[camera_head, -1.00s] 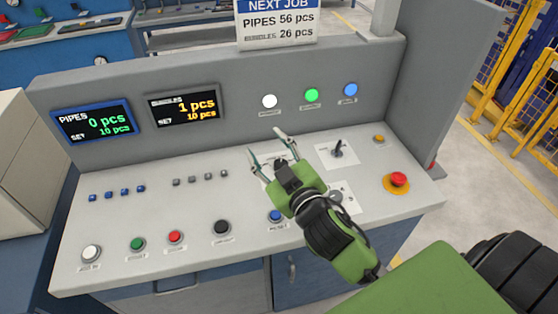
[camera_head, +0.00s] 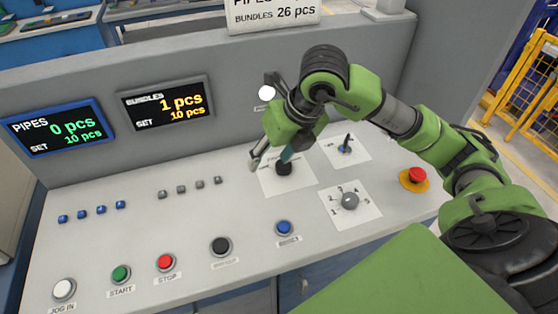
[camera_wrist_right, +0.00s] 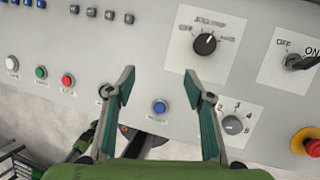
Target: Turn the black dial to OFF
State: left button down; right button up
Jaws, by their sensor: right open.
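The black dial (camera_head: 284,168) sits on a white label plate on the sloped console, below my right gripper (camera_head: 270,158) in the head view. In the right wrist view the black dial (camera_wrist_right: 205,44) is round with a white pointer mark, and its small labels are too blurred to read. My right gripper (camera_wrist_right: 159,73) is open and empty there. Its fingertips are below and left of the dial in that picture, with nothing between them. In the head view one finger partly covers the dial.
A switch (camera_wrist_right: 299,62) marked OFF and ON is right of the dial, with a red emergency button (camera_head: 417,175) further right. A grey numbered knob (camera_head: 350,201) and a blue button (camera_head: 284,228) lie nearer the front. A raised panel with displays (camera_head: 165,103) stands behind.

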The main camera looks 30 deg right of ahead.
aim_at(284, 165)
jog(key=d+m+h, duration=0.1)
jog(key=d+h, duration=0.2)
jog(key=d, duration=0.3)
jog(key=x, duration=0.4)
jog(key=p+x, duration=0.1)
jog(key=x, duration=0.3)
jog(key=w+p+x, duration=0.1)
jog(key=x, duration=0.4)
jog(key=shift+a+r, duration=0.1)
jog(key=shift+r, duration=0.1)
jog(key=c, duration=1.1)
